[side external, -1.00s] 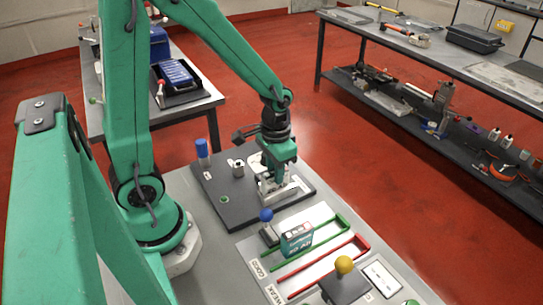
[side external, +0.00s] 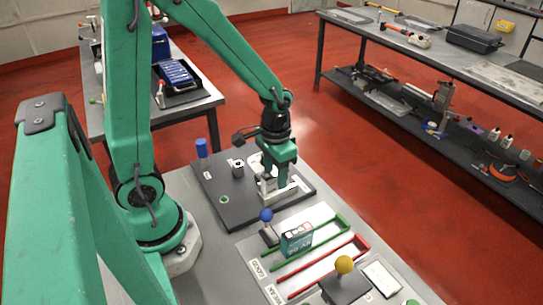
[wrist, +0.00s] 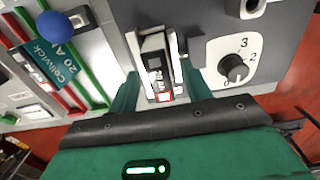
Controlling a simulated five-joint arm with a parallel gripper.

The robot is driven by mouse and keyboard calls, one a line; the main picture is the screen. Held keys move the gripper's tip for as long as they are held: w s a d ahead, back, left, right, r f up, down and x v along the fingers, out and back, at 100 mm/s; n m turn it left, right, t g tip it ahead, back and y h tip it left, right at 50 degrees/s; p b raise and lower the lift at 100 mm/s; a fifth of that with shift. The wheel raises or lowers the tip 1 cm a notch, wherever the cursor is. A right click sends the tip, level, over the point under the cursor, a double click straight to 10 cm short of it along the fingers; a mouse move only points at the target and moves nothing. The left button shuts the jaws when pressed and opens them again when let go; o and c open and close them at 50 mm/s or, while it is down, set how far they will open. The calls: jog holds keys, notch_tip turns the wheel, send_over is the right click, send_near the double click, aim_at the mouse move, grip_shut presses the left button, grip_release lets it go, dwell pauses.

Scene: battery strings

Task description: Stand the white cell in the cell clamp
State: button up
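My gripper (wrist: 160,92) points down over the dark board in the side view (side external: 275,183). In the wrist view its two green fingers stand apart on either side of a small black-and-white upright block with a red-edged label (wrist: 155,68), with a gap showing at the right finger. This block sits at the white bracket (side external: 288,190), which looks like the cell clamp. I cannot tell a separate white cell from the clamp parts, as the fingers hide much of this spot.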

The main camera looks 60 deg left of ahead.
jog(key=shift+r, duration=0.15)
jog(key=shift+r, duration=3.7)
jog(key=shift+r, duration=0.2)
jog(key=shift+s+r+t, duration=0.25)
jog(key=shift+r+t, duration=0.05)
jog(key=shift+r, duration=0.2)
jog(key=s+r+t, duration=0.5)
jog(key=s+r, duration=0.2)
jog(key=r, duration=0.2)
jog(key=shift+d, duration=0.45)
